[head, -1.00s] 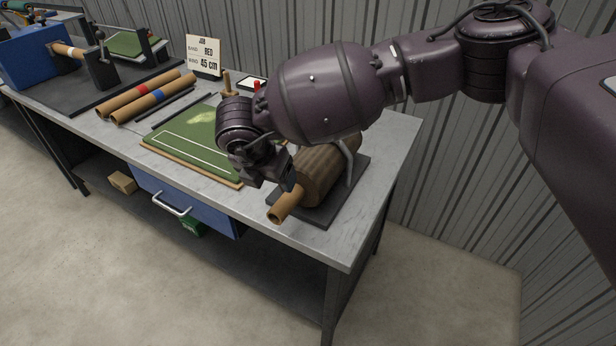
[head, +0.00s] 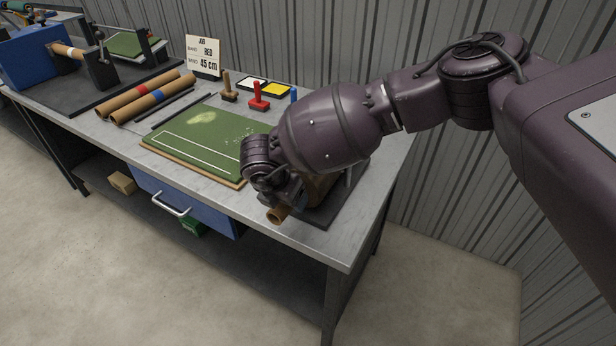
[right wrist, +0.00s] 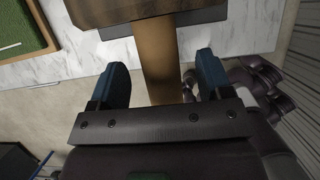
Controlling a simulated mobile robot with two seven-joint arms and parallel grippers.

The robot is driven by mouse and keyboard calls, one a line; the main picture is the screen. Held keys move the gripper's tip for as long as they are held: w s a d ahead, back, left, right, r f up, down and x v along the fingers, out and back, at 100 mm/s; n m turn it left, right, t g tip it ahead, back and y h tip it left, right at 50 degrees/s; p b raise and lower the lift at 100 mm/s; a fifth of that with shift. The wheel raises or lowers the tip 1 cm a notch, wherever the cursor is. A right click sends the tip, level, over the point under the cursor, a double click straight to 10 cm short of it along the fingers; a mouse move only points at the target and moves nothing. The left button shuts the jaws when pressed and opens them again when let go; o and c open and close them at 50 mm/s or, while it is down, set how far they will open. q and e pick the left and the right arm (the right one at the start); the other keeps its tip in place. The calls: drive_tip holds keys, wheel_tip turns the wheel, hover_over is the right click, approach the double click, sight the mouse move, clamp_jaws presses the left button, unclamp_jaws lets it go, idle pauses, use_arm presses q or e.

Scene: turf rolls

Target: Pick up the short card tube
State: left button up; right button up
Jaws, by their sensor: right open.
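A plain brown card tube (head: 276,215) sticks out from under a brown wooden block on a dark base at the right end of the bench. Its free end points to the front of the bench. My right gripper (head: 285,196) is over it and hides much of it. In the right wrist view the tube (right wrist: 158,55) runs between the two blue fingers of my open right gripper (right wrist: 162,70), with a gap on each side. The wooden block (right wrist: 130,8) is just beyond the fingertips. My left gripper is not in view.
A green turf board (head: 195,145) lies left of my right arm. A red stamp (head: 258,98) and a job sign (head: 203,55) stand at the back. The front bench strip is clear.

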drive_tip(key=shift+x, duration=1.05)
drive_tip(key=c, duration=1)
drive_tip(key=shift+c, duration=0.3)
